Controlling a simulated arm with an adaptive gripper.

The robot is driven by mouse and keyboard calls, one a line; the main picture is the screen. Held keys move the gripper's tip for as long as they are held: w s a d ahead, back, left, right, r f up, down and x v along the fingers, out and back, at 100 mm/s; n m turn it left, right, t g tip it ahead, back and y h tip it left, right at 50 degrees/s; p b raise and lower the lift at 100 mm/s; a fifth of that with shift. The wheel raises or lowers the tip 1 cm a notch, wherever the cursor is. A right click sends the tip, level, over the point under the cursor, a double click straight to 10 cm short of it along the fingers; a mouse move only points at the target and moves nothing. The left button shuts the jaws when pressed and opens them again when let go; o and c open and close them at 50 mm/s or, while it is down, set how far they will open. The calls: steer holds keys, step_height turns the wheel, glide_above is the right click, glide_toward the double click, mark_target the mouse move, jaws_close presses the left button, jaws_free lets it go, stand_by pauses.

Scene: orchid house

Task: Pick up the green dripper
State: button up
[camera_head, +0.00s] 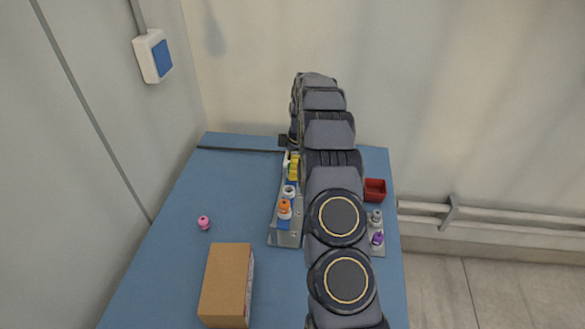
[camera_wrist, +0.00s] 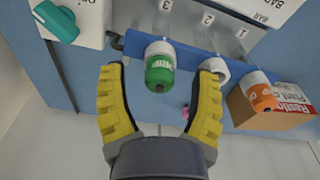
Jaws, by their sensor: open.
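My gripper (camera_wrist: 160,76) is open, with one yellow finger on each side of the dripper and visible gaps between. In the head view my arm hides much of the rack (camera_head: 285,239). A yellow and green patch shows beside the arm, where I cannot clearly separate finger from dripper.
An orange-ended dripper (camera_wrist: 260,93) and a white-ended one (camera_wrist: 214,67) are close on the right. A cardboard box (camera_head: 228,285), a pink piece (camera_head: 203,223) and a red container (camera_head: 375,189) stand on the blue table (camera_head: 165,265). A teal item (camera_wrist: 57,22) is upper left.

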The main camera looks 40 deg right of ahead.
steer(key=c, duration=1)
